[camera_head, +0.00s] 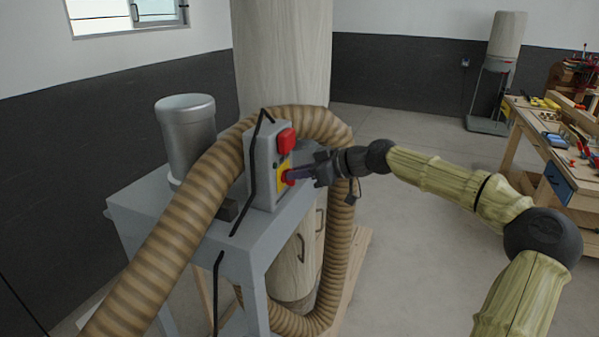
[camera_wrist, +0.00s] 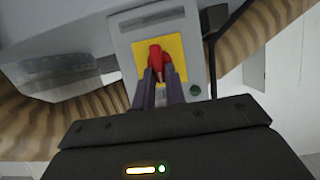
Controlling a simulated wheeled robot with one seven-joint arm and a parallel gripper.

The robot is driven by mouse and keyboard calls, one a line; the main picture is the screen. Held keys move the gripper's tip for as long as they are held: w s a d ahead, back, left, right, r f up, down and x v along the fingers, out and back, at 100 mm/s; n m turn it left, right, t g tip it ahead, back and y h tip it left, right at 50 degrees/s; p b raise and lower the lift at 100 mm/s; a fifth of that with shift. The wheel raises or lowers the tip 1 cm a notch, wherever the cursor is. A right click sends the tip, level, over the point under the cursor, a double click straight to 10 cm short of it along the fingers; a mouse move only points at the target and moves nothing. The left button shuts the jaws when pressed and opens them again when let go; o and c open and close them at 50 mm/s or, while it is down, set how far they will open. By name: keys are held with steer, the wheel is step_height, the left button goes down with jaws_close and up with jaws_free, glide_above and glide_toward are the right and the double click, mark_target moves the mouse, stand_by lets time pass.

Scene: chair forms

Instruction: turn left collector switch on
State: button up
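The left collector's switch is a red knob (camera_head: 289,178) on a yellow plate (camera_head: 283,168), set in an upright grey box (camera_head: 263,165). My gripper (camera_head: 296,174) reaches it from the right, its fingertips at the knob. In the wrist view the red knob (camera_wrist: 155,54) stands out from the yellow plate (camera_wrist: 178,48). The two dark fingers (camera_wrist: 159,80) are a narrow gap apart, with the knob's lower part between their tips. I cannot tell whether they press on it. The fingers hide part of the knob and plate.
A larger red cap (camera_head: 286,140) sits above the switch plate. A thick ribbed hose (camera_head: 190,210) curves around the box. A grey motor (camera_head: 188,140) stands on the grey stand (camera_head: 150,205). A tall pale filter bag (camera_head: 283,50) rises behind. A workbench (camera_head: 530,125) is far right.

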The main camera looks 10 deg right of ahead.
jaws_close()
steer(key=shift+r+m, duration=0.1)
steer(key=shift+m, duration=0.2)
steer(key=m+g+y, duration=0.1)
steer(key=m+y, duration=0.1)
steer(key=m, duration=0.2)
steer(key=w+f+m+g+y+p, duration=0.1)
steer(key=m+y, duration=0.1)
steer(key=m, duration=0.2)
steer(key=d+f+m+g+y, duration=0.1)
steer(key=m+y, duration=0.1)
steer(key=m, duration=0.3)
steer(key=shift+w+d+g, duration=0.1)
steer(key=shift+w+g, duration=0.2)
steer(key=shift+w, duration=0.05)
steer(key=shift+f, duration=0.1)
stand_by(0.5)
steer(key=o, duration=0.6)
jaws_free()
steer(key=shift+c, duration=0.2)
